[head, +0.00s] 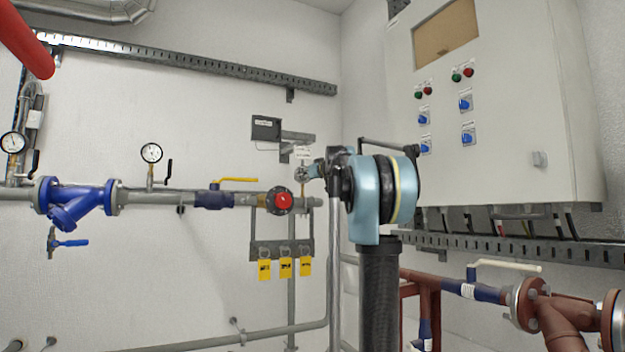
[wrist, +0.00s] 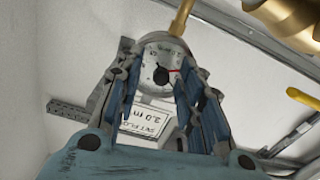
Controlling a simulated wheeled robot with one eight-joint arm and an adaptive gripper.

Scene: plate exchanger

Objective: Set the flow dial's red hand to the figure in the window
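The flow dial (wrist: 152,56) is a round white face in a grey rim. Its red hand (wrist: 174,70) points right in the wrist view from a dark centre knob (wrist: 160,76). The scale figures are too small to read surely. Beside the dial, a white window plate (wrist: 144,120) shows upside-down text that looks like "SET FLOW" and "2.0 m". My gripper (wrist: 163,75) is open, its blue-grey fingers on either side of the dial's face; I cannot tell whether they touch it. In the head view, my gripper (head: 314,169) is at the small dial (head: 301,174), mostly hidden, below a white plate (head: 303,153).
A pipe with a red-centred round fitting (head: 283,201) and a yellow lever (head: 235,180) runs left of my gripper. Yellow tags (head: 285,267) hang below. A dark box (head: 265,128) is above left. A control cabinet (head: 500,130) stands right. Brass fittings (wrist: 285,20) are close in the wrist view.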

